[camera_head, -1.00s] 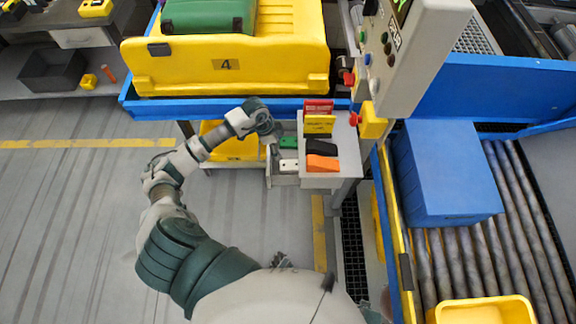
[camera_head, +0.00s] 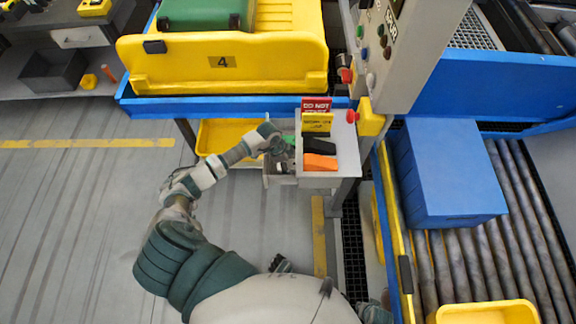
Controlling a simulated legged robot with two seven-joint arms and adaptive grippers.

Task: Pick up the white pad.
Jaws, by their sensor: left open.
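My left gripper (camera_head: 281,146) is over the small tray (camera_head: 280,180) on the left side of the grey stand. It is open, and its fingers are small and partly merge with what lies behind them. The white pad lay in this tray in the earlier view. Now my gripper and wrist cover most of that spot, and I cannot make the pad out clearly. A green pad (camera_head: 289,140) shows in part beside the gripper.
A black pad (camera_head: 319,143) and an orange pad (camera_head: 320,162) lie on the stand top, below red and yellow signs (camera_head: 316,106). A yellow bin (camera_head: 225,136) is behind my wrist. The control box (camera_head: 405,60) and blue crate (camera_head: 445,175) are to the right.

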